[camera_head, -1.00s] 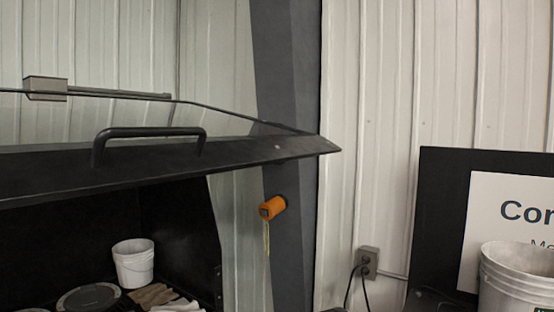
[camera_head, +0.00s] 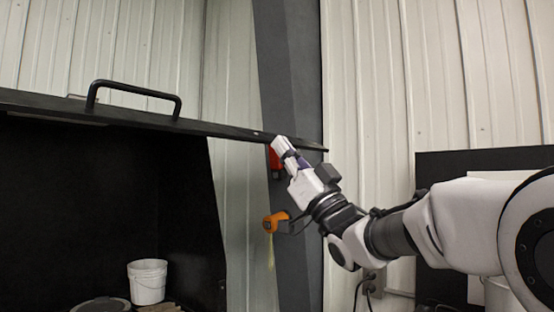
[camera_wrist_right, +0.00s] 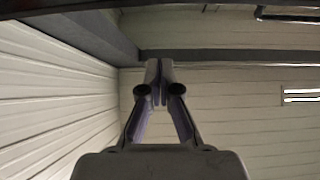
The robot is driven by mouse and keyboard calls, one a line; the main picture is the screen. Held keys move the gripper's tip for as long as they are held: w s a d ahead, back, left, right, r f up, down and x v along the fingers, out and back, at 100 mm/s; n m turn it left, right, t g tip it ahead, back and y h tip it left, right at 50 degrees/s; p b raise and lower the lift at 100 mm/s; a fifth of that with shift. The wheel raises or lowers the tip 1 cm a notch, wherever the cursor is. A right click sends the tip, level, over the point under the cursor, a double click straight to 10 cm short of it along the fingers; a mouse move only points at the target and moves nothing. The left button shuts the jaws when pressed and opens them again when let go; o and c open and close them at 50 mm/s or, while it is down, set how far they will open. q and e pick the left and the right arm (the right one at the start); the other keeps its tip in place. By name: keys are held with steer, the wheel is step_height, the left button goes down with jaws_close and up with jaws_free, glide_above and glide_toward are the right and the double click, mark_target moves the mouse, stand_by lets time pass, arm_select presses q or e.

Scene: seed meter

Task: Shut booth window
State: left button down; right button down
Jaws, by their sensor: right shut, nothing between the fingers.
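The booth window is a black-framed panel (camera_head: 225,128) with a black bar handle (camera_head: 134,92). It is swung out above the dark booth opening (camera_head: 80,200), seen nearly edge-on in the head view. My right gripper (camera_head: 278,145) is shut and empty, its fingertips at the frame's right end, just below or against its edge. I cannot tell whether they touch. In the right wrist view the closed fingertips (camera_wrist_right: 158,68) meet in front of a dark horizontal bar (camera_wrist_right: 230,56), which may be the window frame. My left gripper is not in view.
A grey post (camera_head: 290,60) stands behind my right gripper, with an orange device (camera_head: 275,221) hanging below it. A white bucket (camera_head: 147,284) and a dark round lid (camera_head: 102,304) are inside the booth. A black board (camera_head: 432,165) stands at the right behind my arm.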

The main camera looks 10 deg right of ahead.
mark_target(257, 138)
steer(key=s+d+r+p+x, duration=0.1)
steer(key=p+x, duration=0.5)
steer(key=x, duration=0.3)
steer(key=w+f, duration=0.1)
steer(key=a+f, duration=0.1)
steer(key=w+f+p, duration=0.1)
steer(key=f, duration=0.1)
steer(key=shift+w+a, duration=0.3)
steer(key=shift+w+f, duration=0.1)
steer(key=shift+f, duration=0.2)
steer(key=shift+s, duration=0.3)
